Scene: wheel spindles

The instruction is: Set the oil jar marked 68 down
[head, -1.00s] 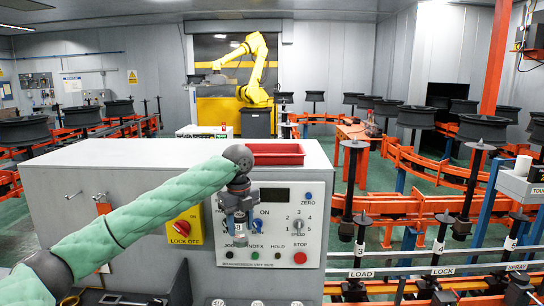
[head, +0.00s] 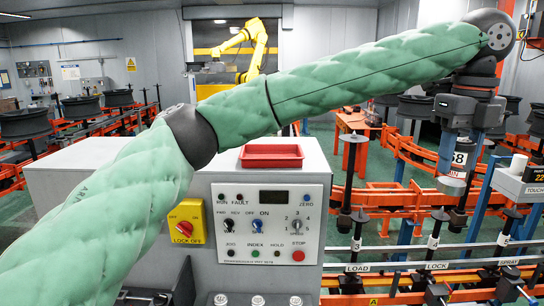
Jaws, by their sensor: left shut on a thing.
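My left arm reaches across the view from the lower left to the upper right. Its gripper (head: 461,150) points down at the right and is shut on the oil jar (head: 459,159). A pale label reading 68 shows between the fingers, which hide much of the jar. The jar appears upright, in front of the spindle line; I cannot tell how far above anything it is. My right gripper is not in view.
The grey control cabinet with its button panel (head: 268,222) stands at centre, with an empty-looking red tray (head: 272,156) on top. Upright spindles on orange rails crowd the right. A rail carries signs LOAD (head: 358,267), LOCK (head: 437,265) and SPRAY. A touch-up box (head: 520,182) stands at far right.

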